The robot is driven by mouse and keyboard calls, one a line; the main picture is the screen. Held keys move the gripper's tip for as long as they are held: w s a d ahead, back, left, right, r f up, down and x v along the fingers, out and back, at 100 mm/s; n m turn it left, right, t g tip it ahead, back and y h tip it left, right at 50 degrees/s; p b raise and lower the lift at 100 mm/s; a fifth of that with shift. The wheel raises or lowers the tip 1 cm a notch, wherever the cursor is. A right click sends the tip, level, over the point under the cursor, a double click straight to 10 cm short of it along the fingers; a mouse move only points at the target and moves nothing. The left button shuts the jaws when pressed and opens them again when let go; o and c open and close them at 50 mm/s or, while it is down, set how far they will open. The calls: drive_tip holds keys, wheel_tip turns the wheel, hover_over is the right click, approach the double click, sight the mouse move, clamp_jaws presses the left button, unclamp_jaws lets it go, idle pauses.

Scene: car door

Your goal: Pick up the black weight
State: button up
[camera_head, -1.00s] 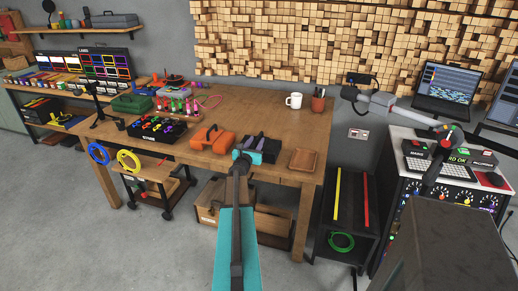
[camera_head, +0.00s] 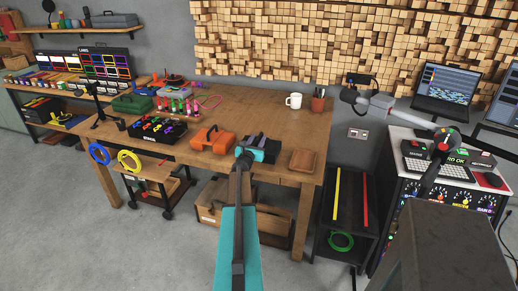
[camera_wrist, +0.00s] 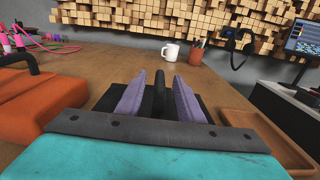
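The black weight (camera_head: 271,150) stands on the wooden workbench, between an orange weight and a small wooden tray. In the wrist view its upright black handle (camera_wrist: 159,92) shows between my two purple fingers, with its dark body (camera_wrist: 105,97) around and below them. My gripper (camera_wrist: 159,98) is open, one finger on each side of the handle, with a narrow gap visible on both sides. In the head view my gripper (camera_head: 258,149) is at the weight and covers its left part. The lower part of the weight is hidden by my gripper in the wrist view.
The orange weight (camera_head: 212,139) stands close on the left. The wooden tray (camera_head: 304,160) lies close on the right. A white mug (camera_head: 293,100) and a pen cup (camera_head: 318,101) stand behind, with clear bench (camera_head: 255,113) between.

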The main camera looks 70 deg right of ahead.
drive_tip(key=shift+w+d, duration=0.1)
drive_tip(key=shift+d, duration=1)
clamp_jaws()
idle(1.0)
drive_tip(key=shift+r+p, duration=0.15)
drive_tip(key=shift+p, duration=0.15)
